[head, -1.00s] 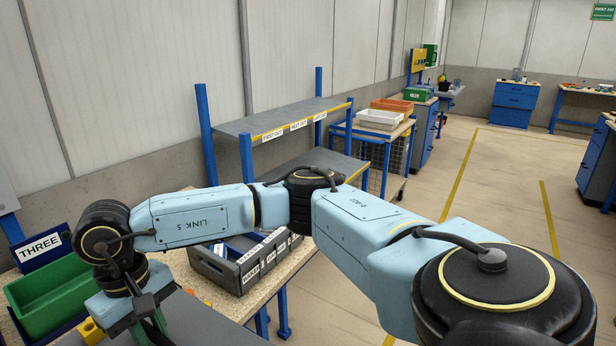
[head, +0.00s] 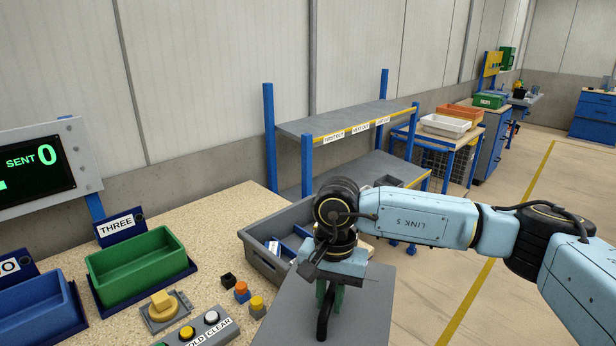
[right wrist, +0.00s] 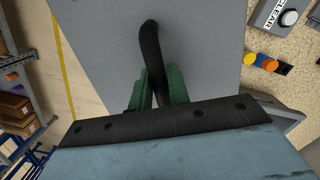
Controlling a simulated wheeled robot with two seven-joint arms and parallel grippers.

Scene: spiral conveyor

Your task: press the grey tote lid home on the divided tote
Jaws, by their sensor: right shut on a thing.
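The grey tote lid (head: 305,318) is a flat panel with a black arched handle (head: 324,316). My right gripper (head: 327,292) is shut on this handle, with green fingers on either side of it. In the right wrist view the lid (right wrist: 205,45) lies beyond the fingers and the handle (right wrist: 150,50) runs between them. The divided grey tote (head: 262,262) stands on the bench behind the lid, with its left side and part of its inside showing. The lid and arm hide its near right part. The lid appears in front of the tote, not seated on it. My left gripper is out of view.
A green bin (head: 130,272) and a blue bin (head: 35,318) stand at left. A button box (head: 205,330), a yellow knob (head: 162,302) and small coloured blocks (head: 242,290) sit left of the lid. A shelf rack (head: 340,125) stands behind; open floor lies right.

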